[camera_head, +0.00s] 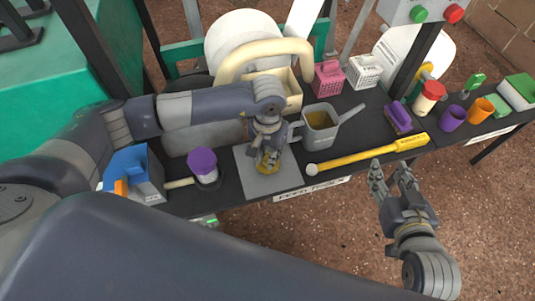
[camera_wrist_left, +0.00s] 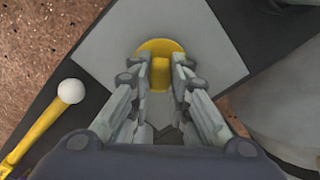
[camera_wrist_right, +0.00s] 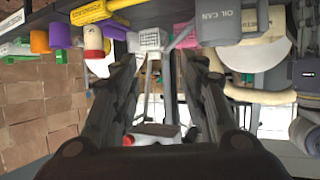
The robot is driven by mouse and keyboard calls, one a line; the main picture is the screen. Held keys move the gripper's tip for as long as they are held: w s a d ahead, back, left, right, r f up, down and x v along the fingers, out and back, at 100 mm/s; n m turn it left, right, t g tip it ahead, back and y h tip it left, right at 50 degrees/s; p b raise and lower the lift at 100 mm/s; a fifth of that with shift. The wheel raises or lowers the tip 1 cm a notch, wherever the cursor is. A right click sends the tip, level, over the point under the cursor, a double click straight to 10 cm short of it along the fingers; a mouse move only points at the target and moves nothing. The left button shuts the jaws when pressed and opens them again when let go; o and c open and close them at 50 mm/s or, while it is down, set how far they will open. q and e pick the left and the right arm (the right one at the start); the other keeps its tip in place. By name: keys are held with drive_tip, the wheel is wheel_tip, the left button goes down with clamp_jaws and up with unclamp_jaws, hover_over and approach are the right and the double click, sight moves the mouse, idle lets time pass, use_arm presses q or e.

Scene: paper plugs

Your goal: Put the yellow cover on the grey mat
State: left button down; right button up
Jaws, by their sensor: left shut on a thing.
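The yellow cover (camera_wrist_left: 160,47) is a round yellow disc with a raised knob. My left gripper (camera_head: 268,158) is shut on the knob, and the cover is at or just above the grey mat (camera_head: 262,186). I cannot tell whether its rim touches the mat. The mat lies flat on the dark table and also shows in the left wrist view (camera_wrist_left: 105,47). The cover (camera_head: 268,170) is partly hidden by the fingers in the head view. My right gripper (camera_head: 392,177) is open and empty in front of the table edge.
A grey oil can (camera_head: 319,128) stands right of the mat. A yellow tool with a white ball end (camera_head: 372,154) lies to its right. A purple-lidded jar (camera_head: 203,165) and a blue dustpan-like object (camera_head: 130,168) stand left. Baskets (camera_head: 328,79) are behind.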

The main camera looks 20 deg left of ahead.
drive_tip(key=shift+w+r, duration=0.1)
use_arm(q)
drive_tip(key=shift+f, duration=0.15)
drive_tip(key=c, duration=1.5)
unclamp_jaws()
use_arm(e)
drive_tip(key=shift+w+a+r+t, duration=0.2)
drive_tip(key=shift+w+r+t, duration=0.1)
drive_tip(key=shift+r, duration=0.25)
use_arm(q)
drive_tip(key=shift+r+p, duration=1.2)
drive_tip(key=shift+r, duration=4.95)
use_arm(e)
drive_tip(key=s+d+f+g+h, duration=0.1)
drive_tip(key=s+d+f+g, duration=0.3)
drive_tip(key=s+f, duration=0.5)
drive_tip(key=shift+s+g+h, duration=0.4)
drive_tip(key=shift+s+g, duration=0.15)
drive_tip(key=shift+g, duration=0.85)
